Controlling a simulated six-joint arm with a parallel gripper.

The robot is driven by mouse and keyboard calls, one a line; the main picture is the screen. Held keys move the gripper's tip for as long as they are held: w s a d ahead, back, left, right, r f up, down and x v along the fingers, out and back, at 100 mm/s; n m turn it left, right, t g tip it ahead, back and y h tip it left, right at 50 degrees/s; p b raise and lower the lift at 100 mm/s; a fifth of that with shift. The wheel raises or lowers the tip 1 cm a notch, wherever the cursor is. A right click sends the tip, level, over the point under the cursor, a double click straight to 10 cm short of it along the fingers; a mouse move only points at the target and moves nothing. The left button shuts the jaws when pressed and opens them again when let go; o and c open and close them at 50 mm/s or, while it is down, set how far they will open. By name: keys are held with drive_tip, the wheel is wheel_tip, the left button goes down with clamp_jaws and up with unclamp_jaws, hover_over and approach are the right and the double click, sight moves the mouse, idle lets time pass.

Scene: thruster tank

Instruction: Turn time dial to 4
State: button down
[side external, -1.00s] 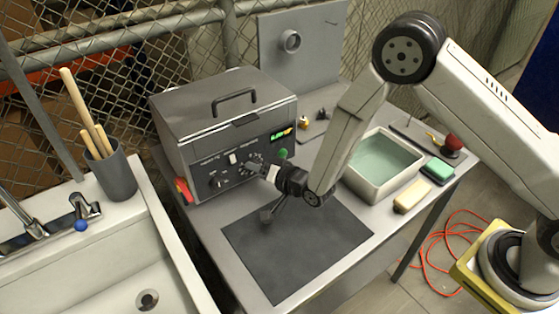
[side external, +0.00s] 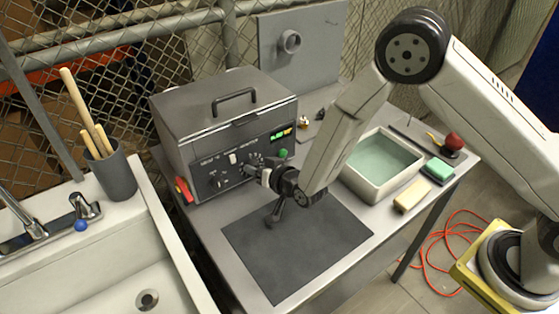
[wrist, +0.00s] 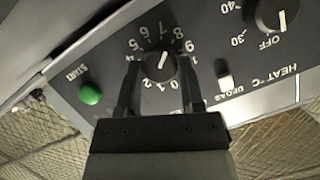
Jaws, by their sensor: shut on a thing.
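The time dial (wrist: 160,66) is a black round knob with a white pointer line on the dark panel of the grey tank unit (side external: 225,113). In the wrist view, its printed numbers ring the knob. The pointer line aims up and slightly right in that view; I cannot tell exactly which number it meets. My gripper (wrist: 160,72) has one finger on each side of the dial and is shut on it. In the side view my gripper (side external: 258,172) is at the panel's right part and hides most of the dial.
The heat dial (wrist: 272,14), a white switch (wrist: 226,83) and the green start button (wrist: 90,93) are on the same panel. A dark mat (side external: 300,250) lies in front. A water basin (side external: 380,165), a yellow sponge (side external: 411,196) and a green sponge (side external: 438,169) stand to the right.

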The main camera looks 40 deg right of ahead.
drive_tip(key=shift+c, duration=1.1)
unclamp_jaws()
drive_tip(key=shift+v, duration=3.9)
